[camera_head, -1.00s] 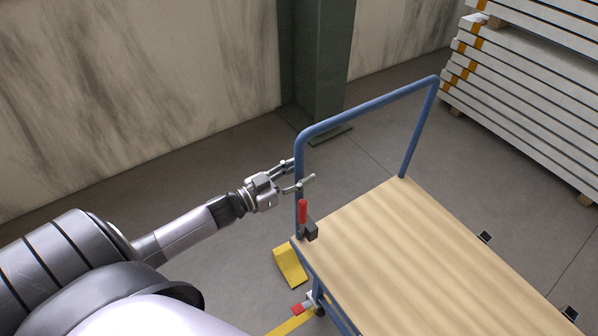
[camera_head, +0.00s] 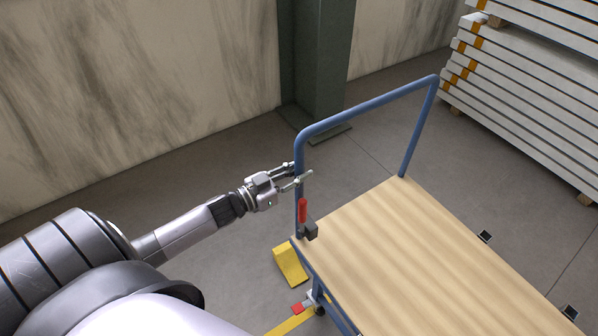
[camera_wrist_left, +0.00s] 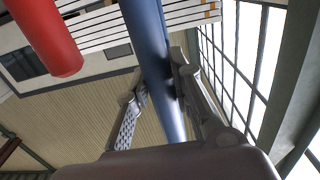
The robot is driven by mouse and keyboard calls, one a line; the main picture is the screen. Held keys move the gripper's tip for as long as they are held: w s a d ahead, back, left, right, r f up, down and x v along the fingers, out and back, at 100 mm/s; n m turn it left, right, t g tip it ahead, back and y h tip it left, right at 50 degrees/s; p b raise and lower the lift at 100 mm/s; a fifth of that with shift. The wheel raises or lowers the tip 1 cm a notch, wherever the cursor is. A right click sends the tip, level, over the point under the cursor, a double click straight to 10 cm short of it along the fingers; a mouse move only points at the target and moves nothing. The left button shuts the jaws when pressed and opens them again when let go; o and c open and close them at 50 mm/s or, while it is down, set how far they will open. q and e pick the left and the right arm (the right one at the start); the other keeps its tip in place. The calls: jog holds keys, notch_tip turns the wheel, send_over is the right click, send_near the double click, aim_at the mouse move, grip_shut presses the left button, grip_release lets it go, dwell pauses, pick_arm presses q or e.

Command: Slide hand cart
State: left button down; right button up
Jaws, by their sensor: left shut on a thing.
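The hand cart has a light wooden deck (camera_head: 410,260) and a blue tubular handle (camera_head: 365,108) that rises from its far-left end. My left gripper (camera_head: 298,175) is shut on the handle's near-left upright, above the deck corner. In the left wrist view the fingers (camera_wrist_left: 158,92) close on both sides of the blue tube (camera_wrist_left: 150,40). A red-gripped lever (camera_head: 302,211) on a dark block stands at the deck corner just below the gripper. It also shows large at upper left in the wrist view (camera_wrist_left: 42,38). My right gripper is not in view.
A green column (camera_head: 318,60) and stained wall (camera_head: 130,90) stand behind. Stacked white panels (camera_head: 525,100) stand at right. Grey floor is clear between.

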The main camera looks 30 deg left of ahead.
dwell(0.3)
pick_arm(q)
jog(key=s+d+p, duration=0.2)
jog(key=s+d, duration=0.1)
jog(key=d, duration=0.6)
jog(key=s+d+p, duration=0.3)
jog(key=s+d, duration=0.1)
jog(key=d, duration=0.4)
jog(key=shift+s+d, duration=0.2)
jog(key=shift+d, duration=0.2)
jog(key=c, duration=1.4)
grip_release()
jog(key=v, duration=1.2)
